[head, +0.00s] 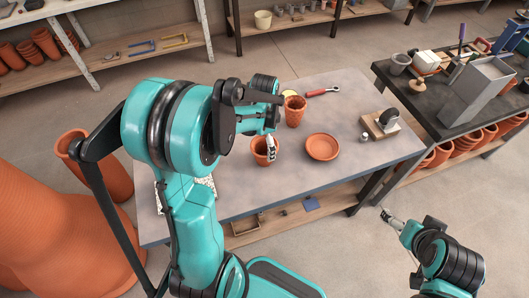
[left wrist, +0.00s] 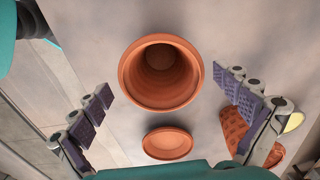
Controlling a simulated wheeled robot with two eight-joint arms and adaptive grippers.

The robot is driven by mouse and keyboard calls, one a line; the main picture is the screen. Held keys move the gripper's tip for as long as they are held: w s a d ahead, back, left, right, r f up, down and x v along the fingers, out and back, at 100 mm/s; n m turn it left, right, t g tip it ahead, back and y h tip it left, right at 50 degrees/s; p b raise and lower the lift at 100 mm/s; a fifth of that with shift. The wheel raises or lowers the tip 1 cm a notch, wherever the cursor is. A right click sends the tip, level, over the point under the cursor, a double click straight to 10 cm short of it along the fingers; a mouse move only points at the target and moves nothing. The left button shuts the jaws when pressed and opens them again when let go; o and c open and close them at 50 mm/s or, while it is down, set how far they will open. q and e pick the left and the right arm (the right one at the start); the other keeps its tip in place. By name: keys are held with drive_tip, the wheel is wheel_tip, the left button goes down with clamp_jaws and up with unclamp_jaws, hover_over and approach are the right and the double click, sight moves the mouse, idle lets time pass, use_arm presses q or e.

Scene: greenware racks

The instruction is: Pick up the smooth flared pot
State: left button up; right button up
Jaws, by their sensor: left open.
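The smooth flared pot (head: 259,153) is plain terracotta and stands upright on the grey table, mouth up. In the left wrist view the pot (left wrist: 130,82) shows its wide rim and dark inside, centred between my fingers. My left gripper (head: 268,138) is open above and around the pot; in the head view one finger shows in front of it and the other is hidden. In the left wrist view the left gripper (left wrist: 162,84) has a finger on each side, apart from the rim. My right gripper (head: 389,217) hangs right of the table; its opening is unclear.
A textured terracotta pot (head: 295,112) stands just behind. A terracotta saucer (head: 322,147) lies to the right. A red-handled tool (head: 322,92) and a wooden block with a dark round piece (head: 380,124) are farther off. A dark side bench (head: 440,92) stands right.

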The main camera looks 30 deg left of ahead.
sight(265, 152)
use_arm(q)
wheel_tip(265, 152, down, 6)
drive_tip(key=shift+w+r+b, duration=0.1)
drive_tip(key=shift+b, duration=1)
drive_tip(key=shift+r, duration=0.1)
drive_tip(key=shift+c, duration=0.3)
drive_tip(key=c, duration=1.4)
